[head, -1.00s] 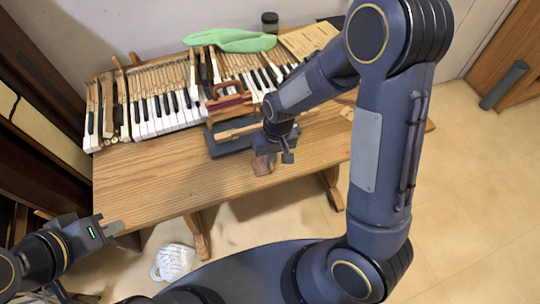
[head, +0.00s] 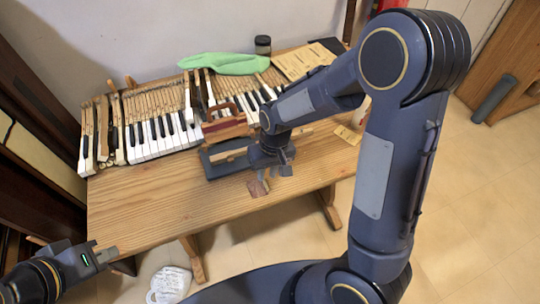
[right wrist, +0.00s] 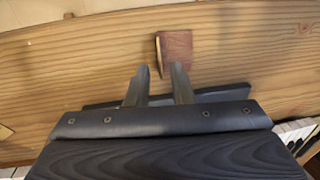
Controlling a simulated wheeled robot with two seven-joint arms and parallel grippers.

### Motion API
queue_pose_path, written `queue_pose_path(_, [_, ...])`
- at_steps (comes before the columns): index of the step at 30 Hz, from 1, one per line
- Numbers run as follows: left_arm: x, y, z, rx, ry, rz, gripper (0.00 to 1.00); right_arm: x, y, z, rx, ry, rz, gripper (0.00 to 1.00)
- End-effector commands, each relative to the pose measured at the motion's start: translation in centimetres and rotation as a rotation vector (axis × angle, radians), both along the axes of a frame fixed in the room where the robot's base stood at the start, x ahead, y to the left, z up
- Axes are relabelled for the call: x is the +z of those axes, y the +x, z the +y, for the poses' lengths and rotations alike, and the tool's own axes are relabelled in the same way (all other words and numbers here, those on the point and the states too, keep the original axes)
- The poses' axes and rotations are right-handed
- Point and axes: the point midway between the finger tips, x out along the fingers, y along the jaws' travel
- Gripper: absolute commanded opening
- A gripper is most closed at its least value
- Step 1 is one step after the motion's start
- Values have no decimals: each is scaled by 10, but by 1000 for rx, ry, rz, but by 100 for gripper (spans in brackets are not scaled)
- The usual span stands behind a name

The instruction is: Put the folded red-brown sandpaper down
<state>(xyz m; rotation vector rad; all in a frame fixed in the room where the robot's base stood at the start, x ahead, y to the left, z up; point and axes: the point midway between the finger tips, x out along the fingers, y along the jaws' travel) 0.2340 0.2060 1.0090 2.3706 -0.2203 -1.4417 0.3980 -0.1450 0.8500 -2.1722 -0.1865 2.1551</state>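The folded red-brown sandpaper (head: 258,187) rests on the wooden table near its front edge. In the right wrist view the sandpaper (right wrist: 177,47) lies just beyond the fingertips, with a pale folded edge along its left side. My right gripper (head: 272,172) is right behind it; its two fingers (right wrist: 160,70) are apart with nothing held between them. The right fingertip overlaps the sandpaper's near edge in that view; I cannot tell if they touch. My left gripper (head: 110,254) is off the table at lower left, far from the sandpaper; its finger gap is not clear.
Piano keys (head: 160,138) line the back of the table (head: 150,195). A green cloth (head: 225,63) and a jar (head: 263,45) are farther back. The table's front left is clear.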

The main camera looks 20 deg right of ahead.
Motion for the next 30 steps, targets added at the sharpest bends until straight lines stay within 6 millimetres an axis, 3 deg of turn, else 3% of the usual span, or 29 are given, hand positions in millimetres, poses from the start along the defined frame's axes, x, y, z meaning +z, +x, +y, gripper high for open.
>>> queue_pose_path(3, [2,0,0,0,0,0,0,30,1,-3,0,3,-8,21])
queue_pose_path(9, [3,0,0,0,0,0,0,67,0,-9,0,2,-6,21])
queue_pose_path(20, [4,0,0,0,0,0,0,91,-3,-14,-5,12,-8,21])
queue_pose_path(25, [4,0,0,0,0,0,0,120,-32,-33,-57,108,-74,21])
queue_pose_path(30, [4,0,0,0,0,0,0,153,-87,-54,-123,216,-209,21])
